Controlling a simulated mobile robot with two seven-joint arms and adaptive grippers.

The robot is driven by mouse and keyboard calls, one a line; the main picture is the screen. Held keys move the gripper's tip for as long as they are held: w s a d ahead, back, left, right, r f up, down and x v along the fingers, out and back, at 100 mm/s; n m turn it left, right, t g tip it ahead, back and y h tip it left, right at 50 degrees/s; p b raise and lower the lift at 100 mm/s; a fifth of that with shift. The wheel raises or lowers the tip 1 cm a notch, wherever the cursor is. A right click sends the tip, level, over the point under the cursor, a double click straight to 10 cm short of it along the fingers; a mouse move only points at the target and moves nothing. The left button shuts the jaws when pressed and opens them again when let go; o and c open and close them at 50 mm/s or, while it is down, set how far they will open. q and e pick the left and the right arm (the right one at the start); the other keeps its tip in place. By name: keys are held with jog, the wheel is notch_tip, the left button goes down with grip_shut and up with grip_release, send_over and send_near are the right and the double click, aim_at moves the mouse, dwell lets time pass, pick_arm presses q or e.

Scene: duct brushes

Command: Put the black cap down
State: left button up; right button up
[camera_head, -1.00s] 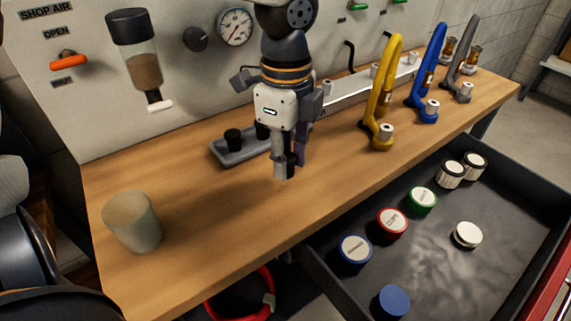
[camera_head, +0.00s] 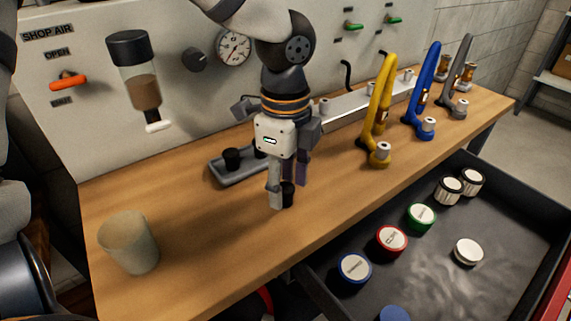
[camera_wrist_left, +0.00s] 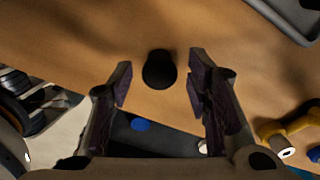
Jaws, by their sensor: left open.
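The black cap (camera_head: 288,196) is at the bare wooden bench top, between the fingertips of my left gripper (camera_head: 286,188). One finger partly hides it in the head view. In the left wrist view the black cap (camera_wrist_left: 159,70) shows as a dark round top between the spread fingers (camera_wrist_left: 160,88), with a gap on both sides. My left gripper is open and points down at the bench. My right gripper is not in view.
A grey tray (camera_head: 224,177) with black caps stands behind the gripper. A translucent cup (camera_head: 129,243) stands at the left. Yellow (camera_head: 377,110) and blue (camera_head: 426,100) hooked tools stand at the right. An open drawer (camera_head: 415,275) with several round containers lies below the front edge.

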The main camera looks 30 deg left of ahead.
aim_at(285, 188)
pick_arm(q)
notch_tip(285, 188, up, 11)
dwell(0.5)
